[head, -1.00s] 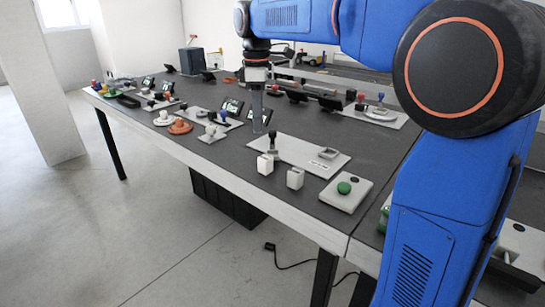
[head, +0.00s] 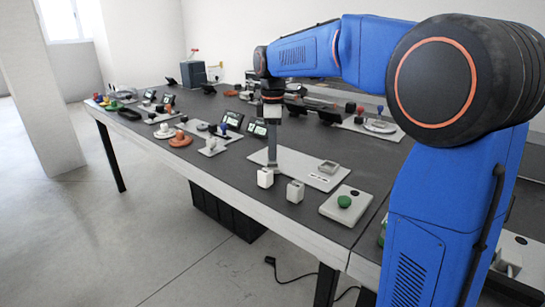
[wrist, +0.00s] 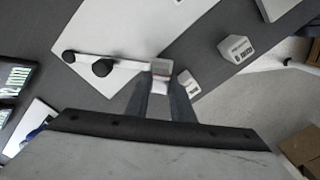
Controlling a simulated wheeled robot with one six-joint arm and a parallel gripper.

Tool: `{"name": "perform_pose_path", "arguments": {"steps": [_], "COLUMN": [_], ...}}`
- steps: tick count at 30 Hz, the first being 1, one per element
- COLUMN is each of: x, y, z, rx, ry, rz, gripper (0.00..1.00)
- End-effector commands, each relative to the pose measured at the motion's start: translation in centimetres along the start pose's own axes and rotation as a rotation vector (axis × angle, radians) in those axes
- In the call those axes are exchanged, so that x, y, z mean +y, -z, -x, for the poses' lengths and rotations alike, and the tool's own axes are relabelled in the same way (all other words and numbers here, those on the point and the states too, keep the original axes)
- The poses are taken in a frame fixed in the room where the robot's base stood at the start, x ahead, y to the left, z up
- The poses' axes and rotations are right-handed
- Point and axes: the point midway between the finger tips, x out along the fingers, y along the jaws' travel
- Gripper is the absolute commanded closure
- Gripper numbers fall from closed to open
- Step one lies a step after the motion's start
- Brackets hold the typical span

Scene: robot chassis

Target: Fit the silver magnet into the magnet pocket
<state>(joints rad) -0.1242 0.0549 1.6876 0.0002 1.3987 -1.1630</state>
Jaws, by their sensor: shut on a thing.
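My gripper (head: 272,163) points down at the near left part of a pale plate (head: 292,172). In the wrist view its fingertips (wrist: 160,88) are closed on a small silver-grey block (wrist: 161,68), which I take to be the silver magnet. The block is close to the plate's edge; whether it touches the plate I cannot tell. A raised square frame (head: 328,167) on the plate's right part may be the magnet pocket; its inside is not clear. The held block is not distinct in the head view.
A green-button box (head: 345,204) is at the right. The table's front edge is close.

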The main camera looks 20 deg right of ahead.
Motion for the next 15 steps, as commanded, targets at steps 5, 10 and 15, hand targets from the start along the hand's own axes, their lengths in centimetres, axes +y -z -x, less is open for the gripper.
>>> {"name": "perform_pose_path", "arguments": {"steps": [5, 10, 15], "x": [0.0, 0.0, 0.0], "y": [0.0, 0.0, 0.0], "z": [-2.4, -2.9, -2.9], "rx": [-0.001, 0.000, 0.000], "ry": [0.002, 0.000, 0.000], "rz": [0.000, 0.000, 0.000], "gripper": [1.00, 1.00, 1.00]}}
